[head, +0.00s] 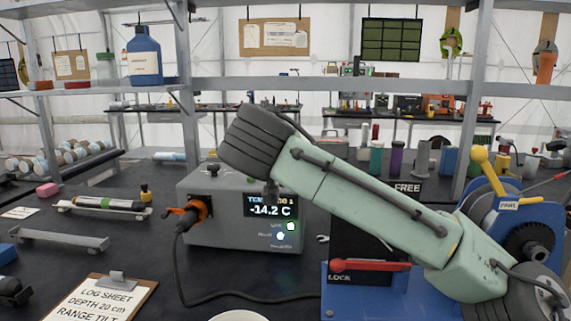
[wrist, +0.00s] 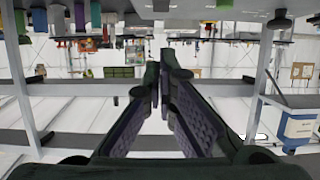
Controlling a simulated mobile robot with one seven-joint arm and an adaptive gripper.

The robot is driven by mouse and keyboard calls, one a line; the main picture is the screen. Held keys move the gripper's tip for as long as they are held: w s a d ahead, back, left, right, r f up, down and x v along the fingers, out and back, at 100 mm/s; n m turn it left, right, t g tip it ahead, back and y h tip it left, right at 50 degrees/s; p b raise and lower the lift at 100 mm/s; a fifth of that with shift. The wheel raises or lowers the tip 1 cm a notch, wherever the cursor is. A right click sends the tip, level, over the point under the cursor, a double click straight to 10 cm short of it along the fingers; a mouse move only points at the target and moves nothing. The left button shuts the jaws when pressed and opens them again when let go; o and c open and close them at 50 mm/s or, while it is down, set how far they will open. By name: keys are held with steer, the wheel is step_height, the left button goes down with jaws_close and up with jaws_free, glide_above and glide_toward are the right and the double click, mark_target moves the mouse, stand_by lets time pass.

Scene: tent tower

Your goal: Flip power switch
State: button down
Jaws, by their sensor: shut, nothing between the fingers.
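A grey instrument box (head: 230,225) stands on the dark bench in the head view, with a lit display (head: 270,208) reading -14.2 C. Small pale round lights or buttons (head: 285,231) with tiny labels sit below the display; I cannot tell which part is the power switch. A dark knob (head: 213,170) stands on the box's top, and it also shows upside down in the wrist view (wrist: 280,19). My arm's dark end is in front of and above the box, hiding its upper right. My gripper (wrist: 160,65) is shut and empty in the wrist view; its fingers are not clear in the head view.
A blue winch (head: 490,235) and a red lever (head: 370,265) stand at right, near my arm. A clipboard (head: 103,300) lies at front left. Shelves with a blue bottle (head: 144,55) rise behind.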

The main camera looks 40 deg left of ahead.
steer(key=p+x, duration=0.1)
steer(key=x, duration=0.3)
steer(key=shift+r, duration=0.2)
steer(key=w+f, duration=0.1)
steer(key=a+f+p, duration=0.1)
steer(key=f, duration=0.1)
steer(key=shift+w, duration=0.4)
steer(key=shift+w+a+f, duration=0.15)
steer(key=shift+f, duration=0.5)
